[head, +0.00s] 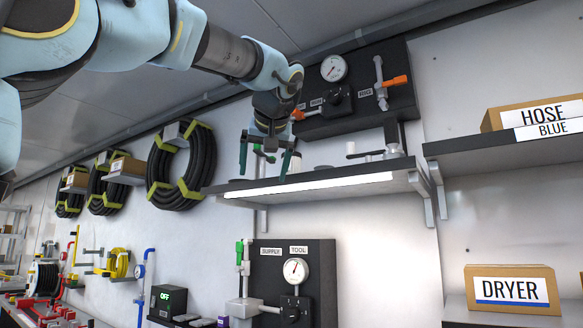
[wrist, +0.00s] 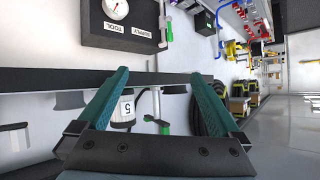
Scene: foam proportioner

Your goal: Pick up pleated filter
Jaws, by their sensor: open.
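My gripper (head: 264,160) is open and points down above the left part of the lit wall shelf (head: 310,187). In the wrist view its two green fingers (wrist: 160,95) stand wide apart with nothing held between them. A white cylinder marked 5 (wrist: 124,112) shows beyond the fingers, partly hidden by one of them and the gripper body. It may be the pleated filter, but I cannot make out pleats. A small white object (head: 296,162) shows on the shelf just right of the fingers in the head view; I cannot tell if it is the same thing.
A metal valve fitting (head: 393,150) stands at the shelf's right end. A dark gauge panel (head: 358,88) hangs above, and another panel (head: 293,275) below. Black hose coils (head: 181,165) hang at left. Right shelves hold a HOSE box (head: 535,118) and a DRYER box (head: 512,290).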

